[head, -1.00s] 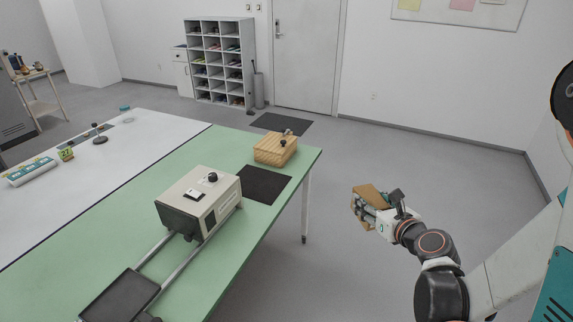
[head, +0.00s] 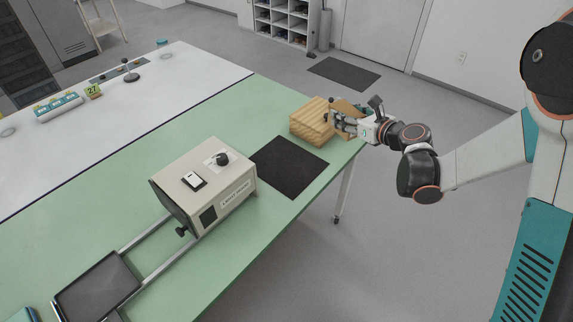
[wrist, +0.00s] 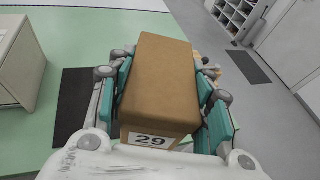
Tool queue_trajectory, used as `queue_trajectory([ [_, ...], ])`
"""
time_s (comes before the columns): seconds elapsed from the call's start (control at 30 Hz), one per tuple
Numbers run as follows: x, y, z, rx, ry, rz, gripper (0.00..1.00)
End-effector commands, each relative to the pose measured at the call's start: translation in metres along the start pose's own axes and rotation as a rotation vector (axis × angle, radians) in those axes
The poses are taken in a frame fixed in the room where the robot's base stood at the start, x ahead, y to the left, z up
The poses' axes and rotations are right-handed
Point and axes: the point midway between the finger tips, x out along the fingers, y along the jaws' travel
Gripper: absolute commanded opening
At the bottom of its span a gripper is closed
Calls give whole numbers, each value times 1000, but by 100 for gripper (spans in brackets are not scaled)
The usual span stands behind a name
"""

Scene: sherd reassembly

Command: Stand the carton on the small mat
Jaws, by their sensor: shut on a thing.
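My gripper (head: 345,120) is shut on the carton, a plain brown box with a white label reading 29. The carton (wrist: 158,85) fills the middle of the wrist view between the two teal-and-grey fingers. In the head view only part of the carton (head: 346,105) shows behind the fingers, near the table's far right corner. The small mat (head: 287,167) is a bare black square on the green table. The gripper is beyond the mat, toward its upper right. The mat (wrist: 72,100) shows left of the carton in the wrist view, partly hidden by the gripper.
A beige machine (head: 205,185) with rails stands left of the mat. A dark floor mat (head: 343,73) lies near the door. The green table (head: 130,180) has free room behind the machine.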

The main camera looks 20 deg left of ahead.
Motion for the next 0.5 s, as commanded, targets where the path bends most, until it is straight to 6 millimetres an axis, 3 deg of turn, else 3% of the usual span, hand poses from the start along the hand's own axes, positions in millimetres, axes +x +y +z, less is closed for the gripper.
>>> queue_trajectory([
  [0.03, 26, 20, 5, -17, -1, 56, 11],
  [0.2, 88, 76, 22, -66, -7, 203, 11],
  [0.33, 117, 108, 30, -90, -11, 278, 11],
  [0.5, 132, 128, 33, -106, -14, 322, 11],
])
